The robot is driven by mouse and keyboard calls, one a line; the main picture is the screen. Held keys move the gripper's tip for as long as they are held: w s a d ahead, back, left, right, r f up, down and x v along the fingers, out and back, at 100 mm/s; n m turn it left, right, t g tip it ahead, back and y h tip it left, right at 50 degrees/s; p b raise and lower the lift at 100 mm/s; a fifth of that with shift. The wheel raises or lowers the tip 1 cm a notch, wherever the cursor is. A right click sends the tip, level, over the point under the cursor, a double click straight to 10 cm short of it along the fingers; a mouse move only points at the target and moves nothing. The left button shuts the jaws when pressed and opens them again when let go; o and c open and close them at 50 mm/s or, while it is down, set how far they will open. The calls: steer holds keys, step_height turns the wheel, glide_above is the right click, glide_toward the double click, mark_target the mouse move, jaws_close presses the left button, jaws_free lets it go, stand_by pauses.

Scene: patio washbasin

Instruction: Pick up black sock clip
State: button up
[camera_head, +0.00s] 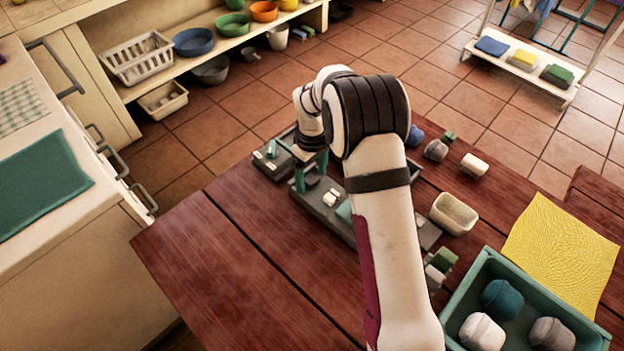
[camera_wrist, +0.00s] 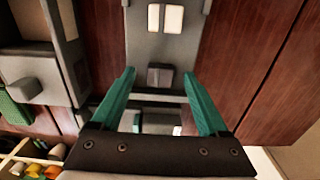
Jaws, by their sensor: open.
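A small dark block, which looks like the black sock clip (camera_wrist: 160,78), sits on a long grey tray (camera_wrist: 222,20) in the wrist view. It lies between and just beyond my gripper's fingertips. My gripper (camera_wrist: 158,74) is open, with teal fingers on either side and nothing held. In the head view my gripper (camera_head: 310,179) is low over the left part of the tray, with the dark clip (camera_head: 312,181) partly hidden between its fingers. I cannot tell whether the fingers touch the tray.
Two white pieces (camera_head: 330,197) sit on the same tray near the clip. A cream bowl (camera_head: 455,213), a green crate (camera_head: 457,303) with rounded containers and a yellow cloth (camera_head: 565,250) are to the right. The front left of the wooden table (camera_head: 230,265) is clear.

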steer(key=shift+f, duration=0.2)
jaws_close()
steer(key=shift+r, duration=0.1)
